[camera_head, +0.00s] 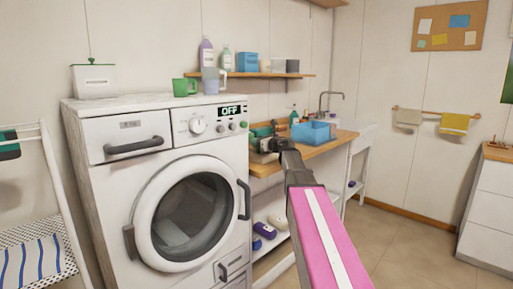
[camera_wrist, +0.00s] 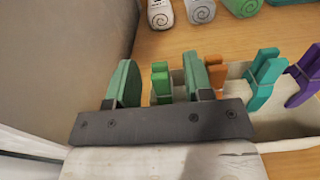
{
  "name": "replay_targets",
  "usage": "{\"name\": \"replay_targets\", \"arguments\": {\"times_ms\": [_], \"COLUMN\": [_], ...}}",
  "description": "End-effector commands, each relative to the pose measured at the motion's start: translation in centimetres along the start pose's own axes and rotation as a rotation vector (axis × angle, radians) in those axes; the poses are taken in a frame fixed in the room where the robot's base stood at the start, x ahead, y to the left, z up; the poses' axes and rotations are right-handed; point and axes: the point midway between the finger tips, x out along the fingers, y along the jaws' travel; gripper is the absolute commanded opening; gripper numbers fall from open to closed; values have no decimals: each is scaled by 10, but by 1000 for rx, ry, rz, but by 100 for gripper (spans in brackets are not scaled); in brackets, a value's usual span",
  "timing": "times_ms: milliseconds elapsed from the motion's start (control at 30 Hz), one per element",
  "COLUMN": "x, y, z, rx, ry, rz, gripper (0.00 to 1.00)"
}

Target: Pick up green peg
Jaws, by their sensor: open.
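In the wrist view a bright green peg (camera_wrist: 161,82) stands upright at the rim of a pale box (camera_wrist: 285,128). My gripper (camera_wrist: 159,66) is open, with one dark green finger on each side of the peg and a gap showing on both sides. I cannot tell how deep the peg sits between the fingers. An orange peg (camera_wrist: 217,76) is just right of the right finger, partly hidden by it. In the head view my gripper (camera_head: 264,138) is over the wooden counter beside the washer; the peg cannot be made out there.
A teal peg (camera_wrist: 265,78) and a purple peg (camera_wrist: 304,76) stand farther right on the box. The washing machine (camera_head: 165,185) stands left of the counter (camera_head: 328,148), and a blue basket (camera_head: 313,133) is on the counter.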

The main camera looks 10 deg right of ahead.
Motion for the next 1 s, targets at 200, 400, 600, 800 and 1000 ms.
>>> {"name": "replay_targets", "arguments": {"times_ms": [200,400,600,800,1000], "x": [11,11,11,11,11], "y": [0,0,0,0,0], "z": [0,0,0,2,21], "rx": [0,0,0,0,-2], "ry": [0,0,0,0,-2], "rz": [0,0,0,0,0], "gripper": [47,18,0,0,0]}}
